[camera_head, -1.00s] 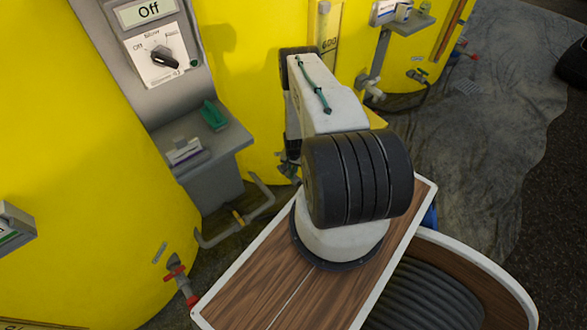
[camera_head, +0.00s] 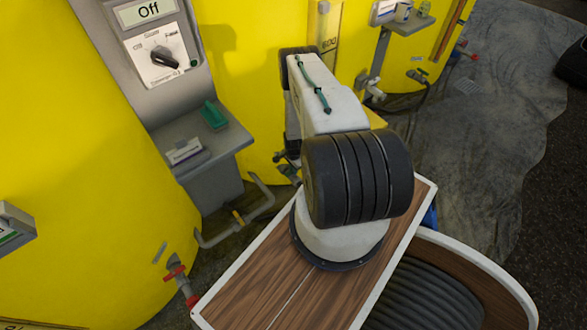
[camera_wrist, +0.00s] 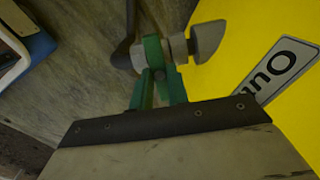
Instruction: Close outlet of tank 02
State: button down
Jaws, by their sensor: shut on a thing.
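The wrist view shows my gripper (camera_wrist: 160,62), with two green fingers closed together at a grey outlet valve (camera_wrist: 178,48). The fingers hide most of the part they hold, so the handle's exact angle is unclear. A rounded grey end (camera_wrist: 208,40) of the valve lies beside the yellow tank (camera_wrist: 285,20). A white label (camera_wrist: 278,66) on the tank is upside down and partly cut off. In the head view the middle yellow tank (camera_head: 250,70) stands behind my arm, which hides most of the outlet and gripper. No tank number is readable.
A grey control post (camera_head: 165,55) reading "Off" stands left of my arm, with a shelf (camera_head: 215,148) and bent pipe (camera_head: 240,215). A dark hose (camera_wrist: 124,45) runs by the outlet.

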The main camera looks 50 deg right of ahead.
dwell(0.4)
jog(key=c, duration=1.4)
grip_release()
jog(key=shift+o, duration=0.2)
notch_tip(320, 180, up, 8)
jog(key=shift+f, duration=0.1)
